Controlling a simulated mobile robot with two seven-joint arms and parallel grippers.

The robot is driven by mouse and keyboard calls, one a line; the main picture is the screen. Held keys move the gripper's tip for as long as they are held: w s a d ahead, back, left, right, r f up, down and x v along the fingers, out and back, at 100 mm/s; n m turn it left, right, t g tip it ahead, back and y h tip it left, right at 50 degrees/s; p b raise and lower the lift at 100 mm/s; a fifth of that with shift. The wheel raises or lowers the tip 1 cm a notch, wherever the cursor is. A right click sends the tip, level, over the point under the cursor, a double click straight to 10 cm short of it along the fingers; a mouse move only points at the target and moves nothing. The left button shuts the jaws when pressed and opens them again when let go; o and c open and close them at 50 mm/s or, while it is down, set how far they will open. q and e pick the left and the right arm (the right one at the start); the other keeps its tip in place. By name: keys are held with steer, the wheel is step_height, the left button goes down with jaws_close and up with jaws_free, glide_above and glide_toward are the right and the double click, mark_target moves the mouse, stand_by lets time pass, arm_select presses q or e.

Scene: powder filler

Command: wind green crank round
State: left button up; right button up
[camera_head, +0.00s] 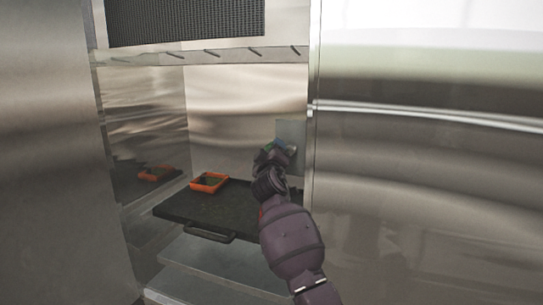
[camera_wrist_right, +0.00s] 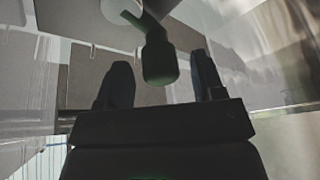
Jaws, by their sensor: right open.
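The crank's dark green handle (camera_wrist_right: 158,50) hangs down from a pale round hub in the right wrist view. In the head view a small bit of green (camera_head: 268,146) shows beside a pale plate on the cabinet's right inner wall, mostly hidden by my gripper. My right gripper (camera_wrist_right: 160,76) is open, with one finger on each side of the handle's end. Gaps show between the handle and both fingers. It also shows in the head view (camera_head: 270,158), reaching into the cabinet. My left gripper is not in view.
A black tray (camera_head: 180,209) with a front handle sits in the metal cabinet, below and left of my right gripper. An orange square frame (camera_head: 208,183) lies on it. A metal shelf edge (camera_head: 230,55) crosses above. A large steel panel (camera_head: 430,200) stands close on the right.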

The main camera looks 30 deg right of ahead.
steer(key=b+v, duration=0.1)
steer(key=v, duration=1)
steer(key=shift+w, duration=0.1)
